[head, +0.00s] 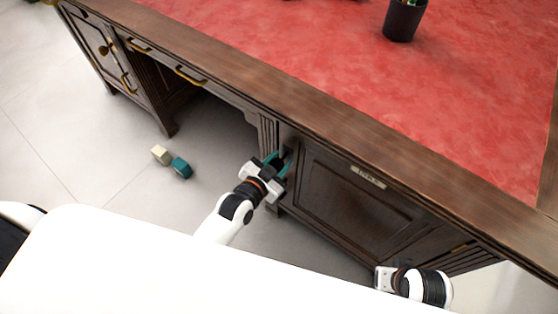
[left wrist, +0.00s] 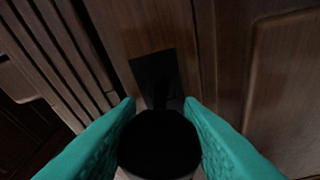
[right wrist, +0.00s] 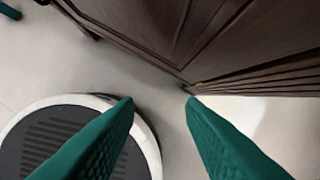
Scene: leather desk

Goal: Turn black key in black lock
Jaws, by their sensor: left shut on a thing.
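The black lock (left wrist: 153,72) is a dark plate on the desk's wooden cabinet front in the left wrist view. The black key (left wrist: 158,140) has a broad, rounded head between my left gripper's teal fingers, and its dark stem points at the lock plate. How deep the stem sits in the lock is too dark to tell. My left gripper (left wrist: 160,112) is shut on the key's head. In the head view my left gripper (head: 275,166) is at the edge of the cabinet door, hiding the key. My right gripper (right wrist: 160,102) is open and empty, low by the desk's right end.
The red leather desktop (head: 300,50) holds a dark pen cup (head: 404,20). A cream block (head: 160,154) and a teal block (head: 181,167) lie on the floor. The kneehole to the left is open.

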